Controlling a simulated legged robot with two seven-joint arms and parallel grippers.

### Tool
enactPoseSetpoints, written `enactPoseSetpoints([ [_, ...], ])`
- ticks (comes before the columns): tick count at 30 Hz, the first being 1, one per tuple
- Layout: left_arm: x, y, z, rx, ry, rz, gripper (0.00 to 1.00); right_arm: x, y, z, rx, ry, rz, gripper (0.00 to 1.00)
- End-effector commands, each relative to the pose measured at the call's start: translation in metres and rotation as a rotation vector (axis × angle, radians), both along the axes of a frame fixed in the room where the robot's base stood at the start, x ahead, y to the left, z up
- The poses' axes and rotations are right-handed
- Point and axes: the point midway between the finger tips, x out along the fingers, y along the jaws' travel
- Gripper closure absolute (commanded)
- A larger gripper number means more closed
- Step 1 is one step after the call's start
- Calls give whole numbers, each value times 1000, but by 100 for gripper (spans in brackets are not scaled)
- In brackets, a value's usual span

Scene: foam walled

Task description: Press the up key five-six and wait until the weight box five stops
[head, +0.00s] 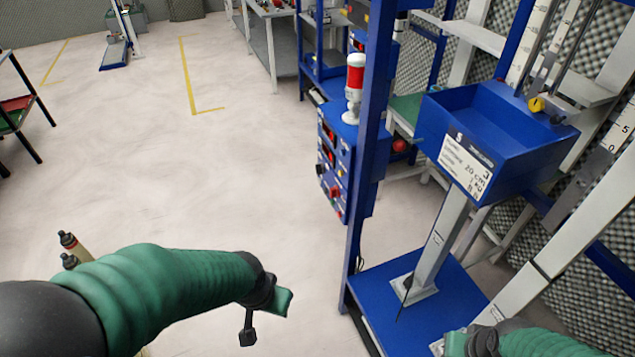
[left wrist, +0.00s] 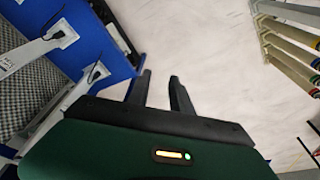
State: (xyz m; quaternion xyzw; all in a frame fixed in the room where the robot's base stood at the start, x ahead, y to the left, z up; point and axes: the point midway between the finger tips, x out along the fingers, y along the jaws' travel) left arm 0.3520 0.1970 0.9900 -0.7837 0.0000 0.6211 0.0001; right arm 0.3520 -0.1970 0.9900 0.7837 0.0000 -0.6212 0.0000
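A blue open-topped box (head: 492,138) with a white label hangs on a rail frame at the right of the head view. The label's print is mostly too small to read, so I cannot confirm that this is weight box five. A blue control panel (head: 337,180) with small displays, knobs and buttons stands left of it. I cannot tell which button is the up key five-six. My left gripper (head: 268,312) is near the bottom middle, well apart from the panel. In the left wrist view, its fingers (left wrist: 160,88) are apart and empty. My right gripper (head: 462,343) is partly cut off at the bottom edge.
A red and white beacon (head: 354,85) stands on the panel's top. A blue post (head: 369,150) rises between panel and box. A blue base plate (head: 425,305) lies below the box. A dark rack (head: 18,115) stands at the far left. The pale floor (head: 230,180) between is clear.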

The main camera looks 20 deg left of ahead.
Motion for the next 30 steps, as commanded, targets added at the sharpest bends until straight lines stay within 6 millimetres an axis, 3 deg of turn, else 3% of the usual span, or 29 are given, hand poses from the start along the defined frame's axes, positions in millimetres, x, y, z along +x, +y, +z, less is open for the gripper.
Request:
enactPoseSetpoints([
  [1,0,0,0,0,0,0,82,0,0,0,0,0,0,100],
  [6,0,0,0,0,0,0,100,0,0,0,0,0,0,100],
  [30,0,0,0,0,0,0,100,0,0,0,0,0,0,100],
])
